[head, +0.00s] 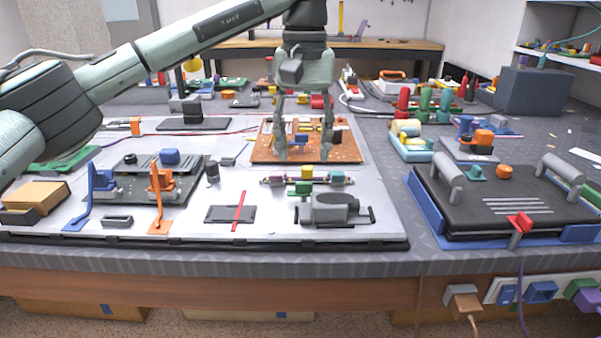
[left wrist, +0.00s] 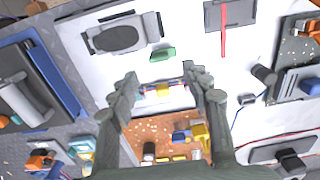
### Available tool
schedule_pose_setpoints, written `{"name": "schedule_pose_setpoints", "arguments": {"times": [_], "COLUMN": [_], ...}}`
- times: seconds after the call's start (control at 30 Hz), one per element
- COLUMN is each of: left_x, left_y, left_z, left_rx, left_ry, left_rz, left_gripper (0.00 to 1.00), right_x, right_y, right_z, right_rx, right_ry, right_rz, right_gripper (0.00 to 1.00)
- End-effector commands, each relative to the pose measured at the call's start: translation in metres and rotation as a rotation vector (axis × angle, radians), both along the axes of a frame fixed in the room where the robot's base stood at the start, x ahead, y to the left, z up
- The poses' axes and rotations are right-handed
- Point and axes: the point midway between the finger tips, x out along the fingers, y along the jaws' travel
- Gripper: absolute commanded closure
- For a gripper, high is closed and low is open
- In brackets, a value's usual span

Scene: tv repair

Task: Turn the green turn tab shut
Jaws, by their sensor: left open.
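The small green turn tab (head: 303,187) lies on the white panel (head: 250,175), just in front of a strip with coloured connectors (head: 308,179). In the left wrist view the green tab (left wrist: 163,54) lies beyond my fingertips, flat and apart from them. My left gripper (head: 304,150) points down over the orange circuit board (head: 347,150), behind the tab in the head view. Its two fingers are spread, with nothing held between them. In the left wrist view my open fingers (left wrist: 160,80) frame the connector strip (left wrist: 163,91). My right gripper is not in view.
A grey device (head: 332,208) sits in front of the tab, and a dark plate with a red bar (head: 240,212) to its left. Blue and orange levers (head: 161,186) stand further left. A black unit in a blue tray (head: 425,200) is at the right.

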Motion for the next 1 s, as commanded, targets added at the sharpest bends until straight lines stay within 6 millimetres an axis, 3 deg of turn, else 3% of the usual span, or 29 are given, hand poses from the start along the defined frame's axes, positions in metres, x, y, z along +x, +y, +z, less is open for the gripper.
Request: {"name": "schedule_pose_setpoints", "arguments": {"times": [0.1, 0.33, 0.73, 1.0], "left_x": [-0.001, -0.001, -0.001, -0.001], "left_y": [0.000, 0.000, -0.001, -0.001], "left_z": [-0.022, -0.053, -0.063, -0.062], "left_rx": [-0.002, -0.006, -0.006, -0.007], "left_ry": [0.005, 0.004, 0.002, 0.002], "left_rz": [0.000, 0.001, 0.002, 0.002], "left_gripper": [0.52, 0.52, 0.52, 0.85], "right_x": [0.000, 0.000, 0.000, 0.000], "right_y": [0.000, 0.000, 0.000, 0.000], "right_z": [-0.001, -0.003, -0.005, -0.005], "right_rx": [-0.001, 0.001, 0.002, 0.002], "right_ry": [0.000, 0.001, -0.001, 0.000], "right_rz": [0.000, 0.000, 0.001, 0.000], "right_gripper": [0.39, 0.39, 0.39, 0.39]}}
